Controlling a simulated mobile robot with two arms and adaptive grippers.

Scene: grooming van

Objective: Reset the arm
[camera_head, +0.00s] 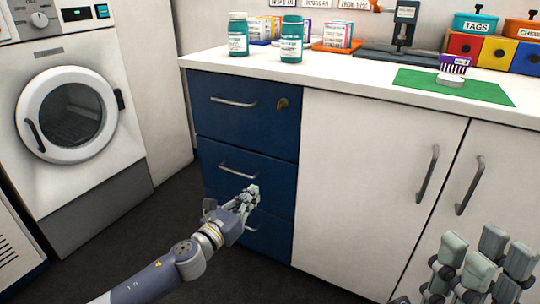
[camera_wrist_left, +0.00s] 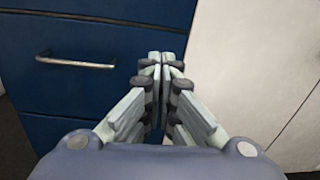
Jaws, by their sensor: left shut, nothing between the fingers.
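My left gripper (camera_head: 250,192) reaches in from the lower left, in front of the blue drawer unit (camera_head: 240,130). Its fingertips meet, with nothing between them, as the left wrist view (camera_wrist_left: 160,58) also shows. In the head view it overlaps the lower drawers, near the lowest handle (camera_head: 250,227); whether it touches the drawer front cannot be told. The drawers look shut. My right gripper (camera_head: 485,258) is at the lower right, in front of the white cabinet doors. Only its fingers show, and their opening is unclear.
A white counter (camera_head: 350,78) runs above the drawers, bearing two teal jars (camera_head: 265,37), a green mat (camera_head: 455,87) and several boxes. White cabinet doors (camera_head: 370,160) with bar handles stand right of the drawers. A washing machine (camera_head: 70,110) stands left. The dark floor (camera_head: 130,225) between is clear.

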